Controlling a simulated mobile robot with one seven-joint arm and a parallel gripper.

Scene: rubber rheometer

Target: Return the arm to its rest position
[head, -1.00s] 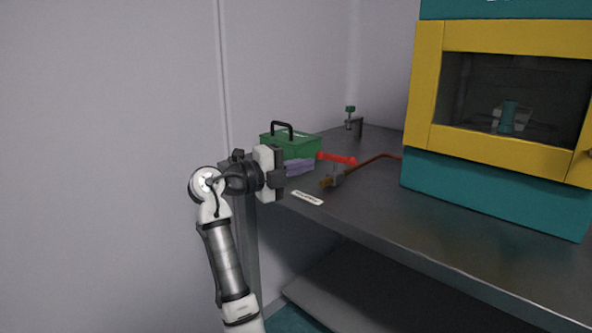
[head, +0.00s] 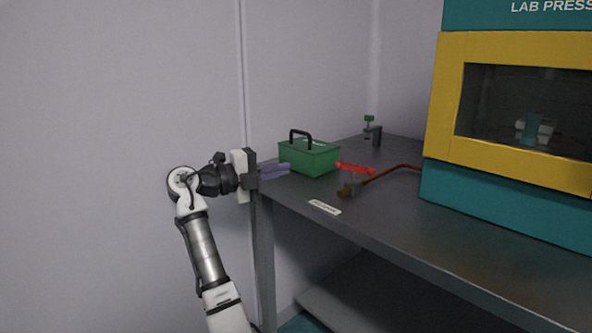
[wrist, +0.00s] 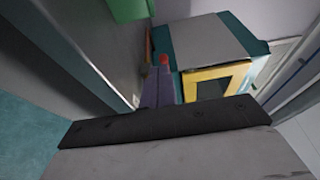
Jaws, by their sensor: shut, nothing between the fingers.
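My gripper (head: 287,169) is at the end of my white and black arm, just off the left end of the bench. Its purple fingers point right, toward the green box, and are closed together with nothing between them. In the wrist view the closed purple fingers (wrist: 158,88) point away from the camera. The forearm rises from the bottom of the head view and bends at the wrist.
A teal and yellow lab press (head: 480,185) stands at right. A bare wall is at left.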

